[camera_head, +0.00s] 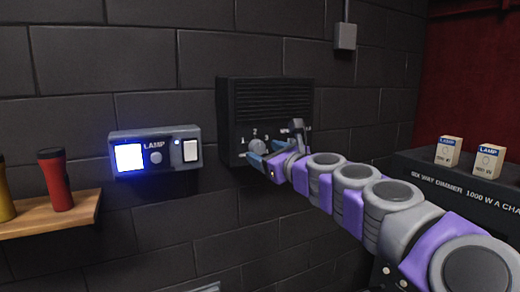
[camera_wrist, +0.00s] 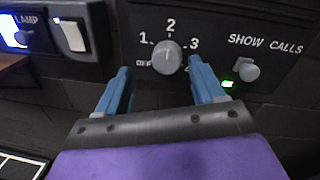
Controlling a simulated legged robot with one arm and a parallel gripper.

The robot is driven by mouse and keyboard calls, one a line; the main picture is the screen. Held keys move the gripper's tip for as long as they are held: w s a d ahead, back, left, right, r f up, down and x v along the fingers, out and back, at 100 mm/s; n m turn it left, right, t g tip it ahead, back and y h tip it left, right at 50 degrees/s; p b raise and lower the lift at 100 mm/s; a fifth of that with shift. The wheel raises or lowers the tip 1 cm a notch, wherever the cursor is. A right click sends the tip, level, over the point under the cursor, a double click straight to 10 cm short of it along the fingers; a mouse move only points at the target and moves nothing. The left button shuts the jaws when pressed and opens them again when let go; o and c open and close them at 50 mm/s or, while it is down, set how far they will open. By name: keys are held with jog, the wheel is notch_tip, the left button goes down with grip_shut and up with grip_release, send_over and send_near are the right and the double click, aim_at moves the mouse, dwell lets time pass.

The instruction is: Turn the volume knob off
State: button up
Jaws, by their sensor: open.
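The volume knob (camera_wrist: 166,57) is a round grey dial on a dark panel, with OFF, 1, 2 and 3 printed around it. It also shows on the wall speaker box (camera_head: 265,98) in the head view, where my gripper partly covers the area. I cannot tell which mark it points at. My gripper (camera_wrist: 159,69) is open, its two blue fingers on either side of the knob, a little below it in the wrist view. In the head view my gripper (camera_head: 253,155) is at the lower front of the box. I cannot tell whether the fingers touch the knob.
A smaller SHOW CALLS knob (camera_wrist: 246,70) with a green light sits to the right on the same panel. A lamp panel (camera_head: 155,153) with a lit screen and white switch is to the left. A dimmer box (camera_head: 460,185) stands at right.

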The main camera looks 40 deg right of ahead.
aim_at(260, 149)
jog(key=w, duration=0.1)
jog(key=w+d, duration=0.1)
jog(key=w, duration=0.1)
jog(key=shift+w+d+f, duration=0.1)
jog(key=shift+d, duration=0.05)
jog(key=shift+w+d, duration=0.25)
jog(key=shift+d, duration=0.3)
jog(key=shift+a, duration=0.7)
jog(key=shift+c, duration=1.4)
jog(key=shift+d, duration=0.3)
jog(key=c, duration=0.6)
jog(key=shift+a, duration=0.1)
jog(key=shift+c, duration=0.8)
